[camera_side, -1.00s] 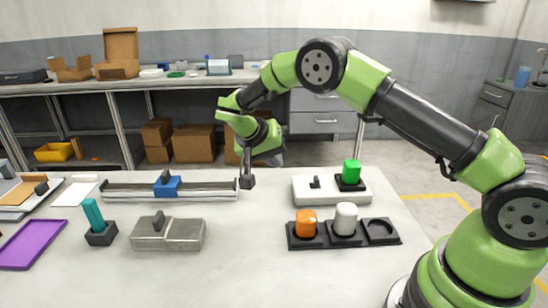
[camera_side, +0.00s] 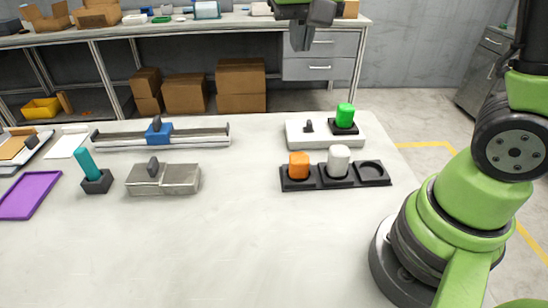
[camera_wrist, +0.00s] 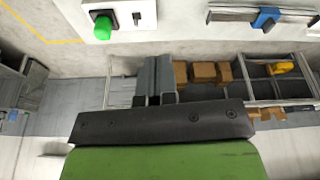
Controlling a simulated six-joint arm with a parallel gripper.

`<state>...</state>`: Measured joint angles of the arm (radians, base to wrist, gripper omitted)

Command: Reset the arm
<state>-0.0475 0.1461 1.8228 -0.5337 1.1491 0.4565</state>
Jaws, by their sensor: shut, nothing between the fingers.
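My gripper (camera_side: 301,44) hangs at the top of the side view, high up, with its fingers pointing down and the rest of the arm's end cut off by the frame. In the wrist view its two grey fingers (camera_wrist: 157,60) are together with nothing between them. It touches none of the things on the table. My arm's base stands at the right of the side view.
On the white table (camera_side: 240,245) are a white block with a green cylinder (camera_side: 345,114), a black three-socket holder (camera_side: 372,180) with orange and white cylinders, a blue slider (camera_side: 157,131) on a rail, a grey box (camera_side: 163,181), a teal stick (camera_side: 86,164) and a purple tray (camera_side: 28,197).

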